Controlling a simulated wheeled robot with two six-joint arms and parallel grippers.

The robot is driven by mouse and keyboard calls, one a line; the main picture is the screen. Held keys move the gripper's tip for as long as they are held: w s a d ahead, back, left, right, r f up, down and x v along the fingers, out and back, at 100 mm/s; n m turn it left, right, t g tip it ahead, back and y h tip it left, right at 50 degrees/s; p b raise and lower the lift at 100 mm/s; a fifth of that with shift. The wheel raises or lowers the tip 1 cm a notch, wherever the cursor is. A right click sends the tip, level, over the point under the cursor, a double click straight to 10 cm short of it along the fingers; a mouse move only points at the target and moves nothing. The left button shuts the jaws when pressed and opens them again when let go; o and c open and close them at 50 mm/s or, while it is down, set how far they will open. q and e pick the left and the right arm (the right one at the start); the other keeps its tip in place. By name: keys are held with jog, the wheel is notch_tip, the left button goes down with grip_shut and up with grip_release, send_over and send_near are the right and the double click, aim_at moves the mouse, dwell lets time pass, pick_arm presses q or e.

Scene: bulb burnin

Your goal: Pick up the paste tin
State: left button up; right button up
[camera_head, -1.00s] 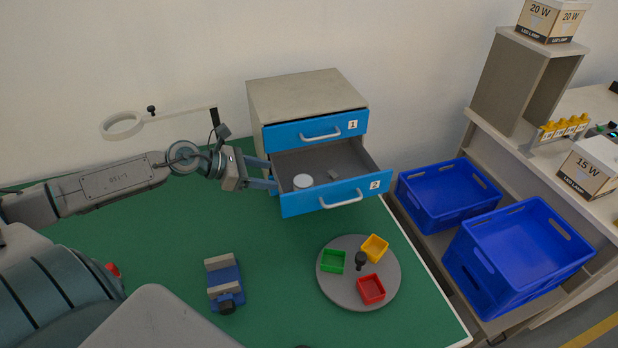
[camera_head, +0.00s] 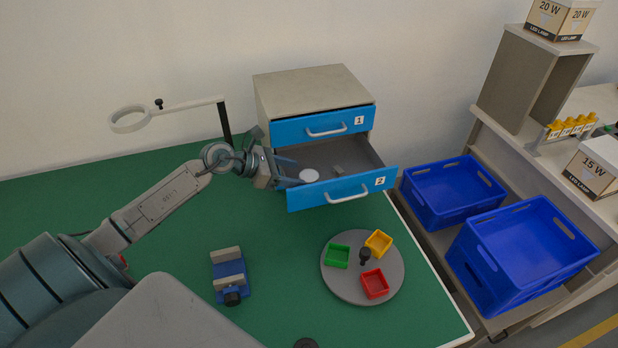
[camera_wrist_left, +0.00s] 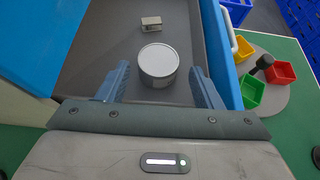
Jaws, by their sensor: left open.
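The paste tin (camera_head: 309,176) is a small round grey-white tin inside the open lower drawer, marked 2 (camera_head: 343,190). In the left wrist view the tin (camera_wrist_left: 158,64) stands upright on the drawer floor, just ahead of and between my fingertips. My left gripper (camera_head: 291,173) is open at the drawer's left side, its fingers reaching in over the drawer; it also shows in the left wrist view (camera_wrist_left: 160,82). The fingers are on either side of the tin's near part, with gaps to it. My right gripper is not in view.
A small metal block (camera_wrist_left: 151,23) lies in the drawer beyond the tin. The upper drawer (camera_head: 322,125) is shut. A round grey tray (camera_head: 335,287) with green, yellow and red bins, a blue vise-like fixture (camera_head: 231,271) and a ring lamp (camera_head: 130,119) are on the green table.

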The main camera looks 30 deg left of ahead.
aim_at(308, 175)
pick_arm(q)
jog(key=shift+w+d+p, duration=0.3)
jog(key=shift+w, duration=0.1)
jog(key=shift+p+x, duration=0.35)
jog(key=shift+x, duration=0.55)
jog(key=shift+w+d+f, duration=0.3)
jog(key=shift+w+f, duration=0.1)
jog(key=shift+f, duration=0.1)
jog(key=c, duration=0.9)
